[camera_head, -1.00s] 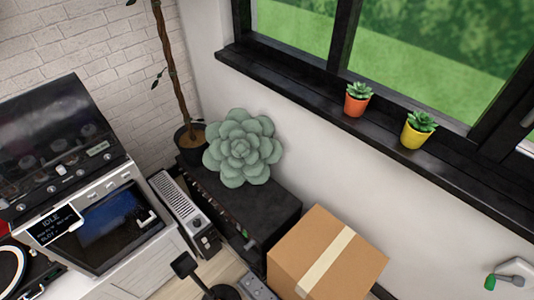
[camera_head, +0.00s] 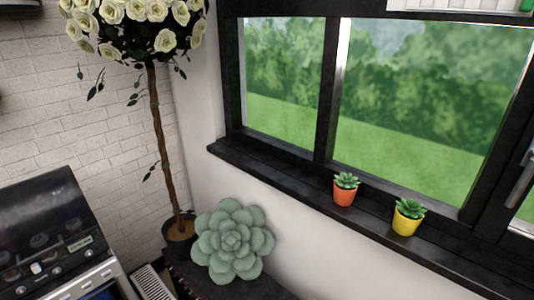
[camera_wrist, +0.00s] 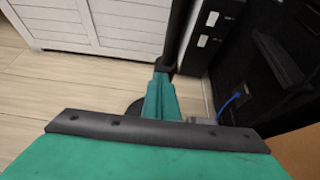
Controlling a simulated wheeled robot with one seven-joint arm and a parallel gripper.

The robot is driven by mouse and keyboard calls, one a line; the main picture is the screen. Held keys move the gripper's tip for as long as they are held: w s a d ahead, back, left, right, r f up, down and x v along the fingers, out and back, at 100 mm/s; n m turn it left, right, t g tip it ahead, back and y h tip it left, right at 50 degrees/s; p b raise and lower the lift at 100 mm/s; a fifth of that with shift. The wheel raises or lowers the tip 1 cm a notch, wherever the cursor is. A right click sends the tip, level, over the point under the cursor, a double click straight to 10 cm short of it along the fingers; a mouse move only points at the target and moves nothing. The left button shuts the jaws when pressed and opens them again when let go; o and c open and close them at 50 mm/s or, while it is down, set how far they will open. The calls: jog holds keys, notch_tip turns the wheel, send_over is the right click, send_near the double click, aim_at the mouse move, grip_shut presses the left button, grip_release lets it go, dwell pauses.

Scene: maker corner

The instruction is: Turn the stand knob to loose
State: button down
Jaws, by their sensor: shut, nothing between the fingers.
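The fingers are empty. The knob's setting cannot be read. The head view shows neither the stand nor my gripper.
In the head view, a potted rose tree (camera_head: 157,130), a large succulent (camera_head: 233,243) and two small pots on the windowsill (camera_head: 290,190) show.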

jog(key=s+d, duration=0.4)
jog(key=shift+d+r, duration=0.2)
jog(key=shift+d, duration=0.05)
dwell(0.3)
jog(key=w+a, duration=0.3)
jog(key=w, duration=0.2)
jog(key=shift+w+f, duration=0.25)
dwell(0.7)
jog(key=shift+a+f, duration=0.1)
dwell(0.4)
